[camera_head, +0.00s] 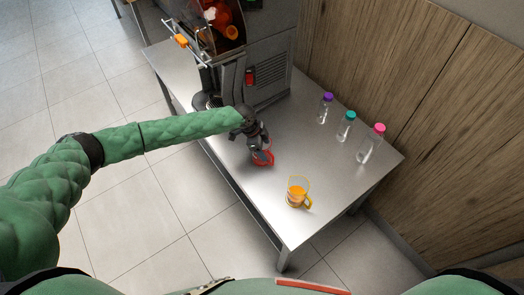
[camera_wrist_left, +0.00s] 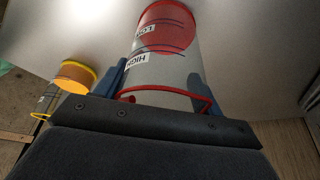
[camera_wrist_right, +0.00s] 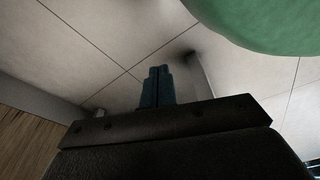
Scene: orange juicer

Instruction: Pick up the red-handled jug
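The red-handled jug (camera_head: 262,158) stands on the metal table, mostly covered by my left gripper (camera_head: 256,145) in the head view. In the left wrist view the jug (camera_wrist_left: 172,72) is clear, with a red base, a red rim and "LOW" and "HIGH" labels. Its body fills the space between the blue fingers of my left gripper (camera_wrist_left: 158,76), one on each side. I cannot tell whether they press on it. The jug's handle is not clearly visible. My right gripper (camera_wrist_right: 157,86) is shut and empty in the right wrist view, away from the table.
A yellow-handled jug with orange juice (camera_head: 298,193) stands nearer the table's front corner. Bottles with purple (camera_head: 325,108), teal (camera_head: 346,126) and pink (camera_head: 371,144) caps stand along the wall side. The juicer (camera_head: 252,65) is behind the gripper. Bare table (camera_head: 300,140) lies between.

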